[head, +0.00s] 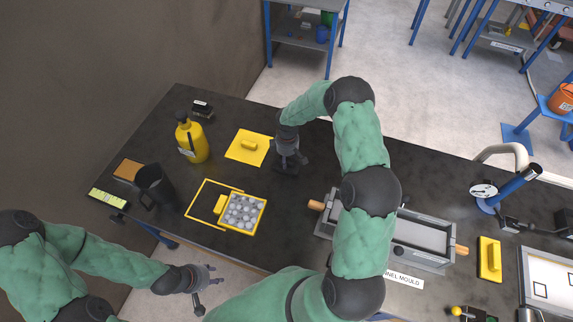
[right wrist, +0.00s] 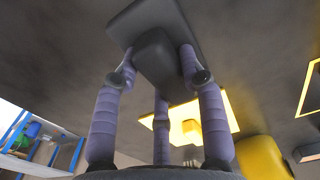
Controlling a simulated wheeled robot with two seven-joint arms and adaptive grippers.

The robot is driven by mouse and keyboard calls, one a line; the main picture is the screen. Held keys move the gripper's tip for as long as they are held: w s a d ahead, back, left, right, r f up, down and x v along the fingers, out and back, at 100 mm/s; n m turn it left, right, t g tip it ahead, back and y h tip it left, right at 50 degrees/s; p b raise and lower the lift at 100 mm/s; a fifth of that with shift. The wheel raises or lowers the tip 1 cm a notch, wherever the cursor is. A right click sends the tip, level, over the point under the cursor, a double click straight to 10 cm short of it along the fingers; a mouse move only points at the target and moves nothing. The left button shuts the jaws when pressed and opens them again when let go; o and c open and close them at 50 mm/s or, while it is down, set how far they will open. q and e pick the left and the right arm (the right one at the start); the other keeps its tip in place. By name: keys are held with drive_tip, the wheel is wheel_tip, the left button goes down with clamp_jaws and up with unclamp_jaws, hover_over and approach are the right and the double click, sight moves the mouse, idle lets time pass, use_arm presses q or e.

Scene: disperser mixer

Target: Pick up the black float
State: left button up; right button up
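The black float (right wrist: 150,22) is a dark flat plate with a block handle (right wrist: 158,58). In the right wrist view it is straight ahead of my right gripper (right wrist: 158,75). The fingers reach to both sides of the handle, with a third finger behind; whether they press on it I cannot tell. In the head view the float (head: 285,169) is mostly hidden under my right gripper (head: 290,158), beside the yellow float (head: 248,146). My left gripper (head: 205,288) is open and empty, off the table's front edge.
A yellow bottle (head: 191,140), black jug (head: 156,186), brown-topped block (head: 128,170) and yellow-framed tray of grey pieces (head: 263,216) stand on the left. The channel mould (head: 425,237) is on the right, partly behind my right arm. A small black item (head: 203,109) lies at the back.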

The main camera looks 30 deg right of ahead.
sight(287, 158)
clamp_jaws()
drive_tip(key=shift+r, duration=0.55)
wheel_tip(287, 158, up, 2)
drive_tip(key=shift+r, duration=0.2)
drive_tip(key=s+a+r+p, duration=0.1)
drive_tip(key=s+a+r, duration=0.6)
drive_tip(key=s+r, duration=0.2)
drive_tip(key=s, duration=0.2)
drive_tip(key=shift+s+a+r, duration=0.25)
drive_tip(key=shift+s+a, duration=0.1)
drive_tip(key=shift+a, duration=0.05)
